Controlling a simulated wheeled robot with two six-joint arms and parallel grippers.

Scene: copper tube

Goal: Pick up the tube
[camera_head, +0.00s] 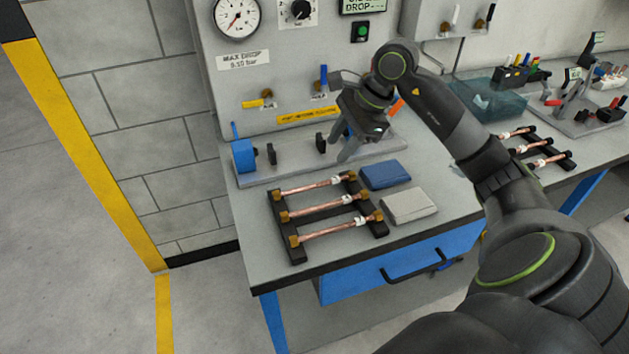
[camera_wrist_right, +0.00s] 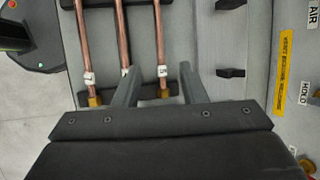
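Three copper tubes with brass ends and white labels lie side by side on a black rack (camera_head: 297,252) at the bench's front left: the back tube (camera_head: 308,188), the middle tube (camera_head: 318,209) and the front tube (camera_head: 335,230). My right gripper (camera_head: 344,145) is open and empty, raised above the bench behind the rack, fingers pointing down. In the right wrist view its two fingers (camera_wrist_right: 158,88) are spread apart. One tube (camera_wrist_right: 158,40) shows between them in the picture, apart from them in depth as far as I can tell. My left gripper is not in view.
A blue box (camera_head: 385,174) and a grey box (camera_head: 408,206) lie right of the rack. Behind is a fixture plate with a blue block (camera_head: 244,156) and black holders. A gauge panel (camera_head: 270,70) rises at the back. Another rack of tubes (camera_head: 540,150) stands at right.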

